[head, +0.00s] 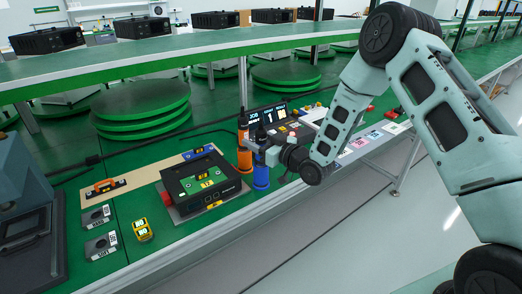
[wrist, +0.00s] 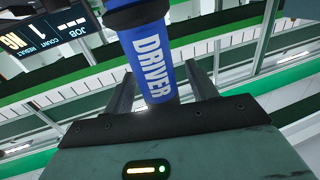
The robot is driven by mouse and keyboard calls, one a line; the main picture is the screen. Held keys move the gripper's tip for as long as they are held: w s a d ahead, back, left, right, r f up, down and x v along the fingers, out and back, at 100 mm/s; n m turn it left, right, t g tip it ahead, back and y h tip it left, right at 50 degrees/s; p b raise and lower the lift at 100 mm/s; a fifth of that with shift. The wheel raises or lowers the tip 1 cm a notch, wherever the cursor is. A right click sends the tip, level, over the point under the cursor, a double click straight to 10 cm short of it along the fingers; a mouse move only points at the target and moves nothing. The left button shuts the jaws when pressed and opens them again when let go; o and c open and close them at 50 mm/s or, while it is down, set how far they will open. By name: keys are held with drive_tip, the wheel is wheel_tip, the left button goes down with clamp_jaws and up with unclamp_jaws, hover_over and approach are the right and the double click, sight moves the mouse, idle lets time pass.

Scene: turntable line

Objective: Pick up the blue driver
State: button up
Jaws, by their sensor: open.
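The blue driver (head: 261,177) hangs or stands upright at the right of the work area, beside an orange driver (head: 243,158). In the wrist view the blue driver (wrist: 150,62), lettered DRIVER, lies between the two fingers of my gripper (wrist: 160,78). A gap shows on the right of it, so the fingers are apart and not closed on it. In the head view my gripper (head: 262,152) is at the driver's upper part and hides some of it. I cannot tell whether a finger touches it.
A black open-topped unit (head: 205,186) sits left of the drivers on the green bench. A yellow device (head: 142,229) and grey labelled blocks (head: 97,217) lie farther left. A dark job display (head: 268,115) stands behind. Green turntables (head: 140,112) are at the back.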

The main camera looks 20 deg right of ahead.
drive_tip(key=shift+w+a, duration=0.25)
drive_tip(key=shift+w, duration=0.15)
drive_tip(key=shift+c, duration=0.4)
clamp_jaws()
wheel_tip(320, 180, up, 10)
drive_tip(key=b, duration=0.1)
